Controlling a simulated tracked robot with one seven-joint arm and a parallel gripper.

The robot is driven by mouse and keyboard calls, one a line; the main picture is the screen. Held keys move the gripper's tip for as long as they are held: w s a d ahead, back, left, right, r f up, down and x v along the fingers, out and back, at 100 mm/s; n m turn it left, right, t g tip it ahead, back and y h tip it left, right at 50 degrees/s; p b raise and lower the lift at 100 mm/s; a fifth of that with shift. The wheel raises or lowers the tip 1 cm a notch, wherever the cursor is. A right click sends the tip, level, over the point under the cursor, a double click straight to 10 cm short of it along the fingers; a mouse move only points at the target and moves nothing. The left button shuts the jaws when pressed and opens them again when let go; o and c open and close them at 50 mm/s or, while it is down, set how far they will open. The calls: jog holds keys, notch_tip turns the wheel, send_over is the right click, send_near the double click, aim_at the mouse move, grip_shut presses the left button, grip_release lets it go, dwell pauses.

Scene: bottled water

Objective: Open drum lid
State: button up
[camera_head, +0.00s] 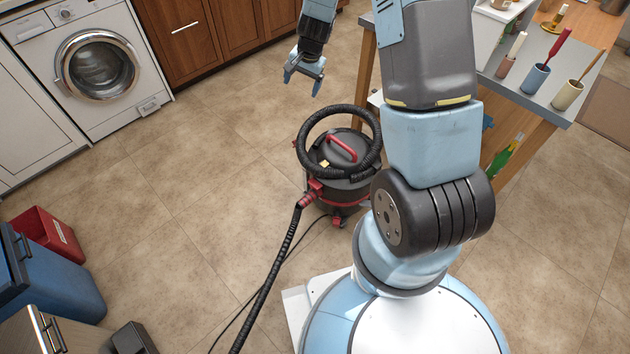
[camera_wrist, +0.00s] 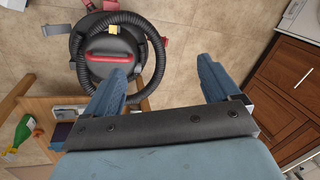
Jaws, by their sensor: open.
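The drum (camera_head: 340,188) is a dark, round vacuum body with red fittings, standing on the tiled floor near the middle of the head view. Its lid (camera_head: 352,168) is dark with a red handle (camera_head: 342,149) on top, and a black hose (camera_head: 308,130) is coiled around it. In the wrist view the red handle (camera_wrist: 110,56) lies left of centre, inside the hose loop. The lid appears to be on the drum. My gripper (camera_head: 303,82) is open and empty, above and beyond the drum. In the wrist view my gripper (camera_wrist: 160,88) has its fingers wide apart, with floor between them.
A table (camera_head: 536,82) with cups and tools stands at the right, its leg close to the drum. A washing machine (camera_head: 92,65) and wooden cabinets (camera_head: 185,62) line the back. Blue (camera_head: 60,285) and red (camera_head: 48,232) bins are at left.

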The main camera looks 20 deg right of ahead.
notch_tip(320, 180, down, 15)
jog(key=m+g, duration=0.1)
jog(key=m, duration=0.1)
jog(key=m+g+h, duration=0.1)
jog(key=m+h, duration=0.1)
jog(key=m, duration=0.1)
send_near(315, 183)
notch_tip(315, 183, down, 8)
jog(key=shift+w+d+r, duration=0.1)
jog(key=shift+c, duration=0.3)
jog(key=c, duration=1.5)
